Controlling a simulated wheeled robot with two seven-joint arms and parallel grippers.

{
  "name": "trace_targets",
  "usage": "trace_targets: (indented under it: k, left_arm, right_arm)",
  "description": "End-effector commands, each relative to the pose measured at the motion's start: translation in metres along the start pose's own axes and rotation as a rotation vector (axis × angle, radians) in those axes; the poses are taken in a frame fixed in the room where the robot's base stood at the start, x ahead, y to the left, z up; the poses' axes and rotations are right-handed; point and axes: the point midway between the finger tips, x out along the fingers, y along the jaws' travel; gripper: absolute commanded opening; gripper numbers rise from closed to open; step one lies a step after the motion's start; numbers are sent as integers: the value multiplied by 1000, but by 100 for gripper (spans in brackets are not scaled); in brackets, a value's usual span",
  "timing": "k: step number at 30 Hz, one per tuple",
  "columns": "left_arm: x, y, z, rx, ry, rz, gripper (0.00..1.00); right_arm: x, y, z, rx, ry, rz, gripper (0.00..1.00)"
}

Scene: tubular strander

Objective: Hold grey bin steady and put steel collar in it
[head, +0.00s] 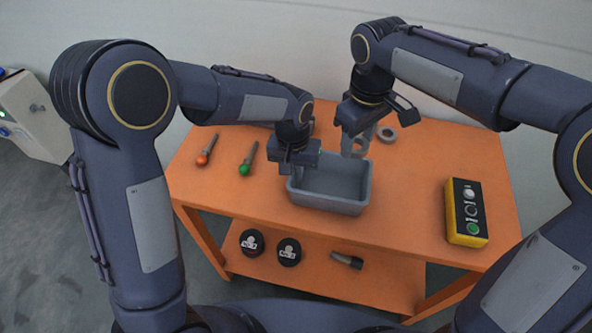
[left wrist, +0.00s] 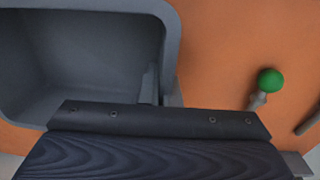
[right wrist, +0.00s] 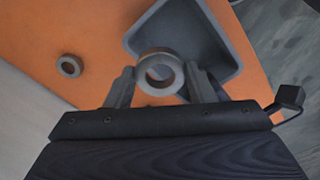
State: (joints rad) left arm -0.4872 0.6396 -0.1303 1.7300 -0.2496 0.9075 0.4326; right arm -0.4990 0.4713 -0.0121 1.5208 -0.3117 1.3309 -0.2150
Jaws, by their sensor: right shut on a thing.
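The grey bin (head: 330,205) stands on the orange table, its left wall also showing in the left wrist view (left wrist: 172,50). My left gripper (head: 297,168) is at the bin's left end, its fingers (left wrist: 160,87) close together on either side of the wall, shut on it. My right gripper (head: 356,150) is shut on a steel collar (right wrist: 148,88), a thick grey ring between its two fingers (right wrist: 160,84). It holds the collar near the bin's far edge, above table height. A second steel collar (head: 386,136) lies on the table behind and to the right, also in the right wrist view (right wrist: 69,66).
Left of the bin lie a green-knobbed pin (head: 245,168) and an orange-knobbed pin (head: 203,159). A yellow button box (head: 466,212) sits at the right. The lower shelf holds two dark round pieces (head: 251,242) and a dark-ended tool (head: 346,259). Table between bin and box is clear.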

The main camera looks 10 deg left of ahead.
Motion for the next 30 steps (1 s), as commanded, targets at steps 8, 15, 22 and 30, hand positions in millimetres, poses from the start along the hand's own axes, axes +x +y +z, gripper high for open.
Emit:
trace_targets:
  k: [8, 15, 22, 30]
  left_arm:
    - [0, 0, 0, 0, 1, 1, 0]
    - [0, 0, 0, 0, 1, 1, 0]
    - [0, 0, 0, 0, 1, 1, 0]
    - [0, 0, 0, 0, 1, 1, 0]
  right_arm:
    - [20, 0, 0, 0, 0, 0, 20]
    - [37, 0, 0, 0, -1, -1, 20]
    - [53, 0, 0, 0, -1, -1, 20]
    - [72, 0, 0, 0, -1, 0, 20]
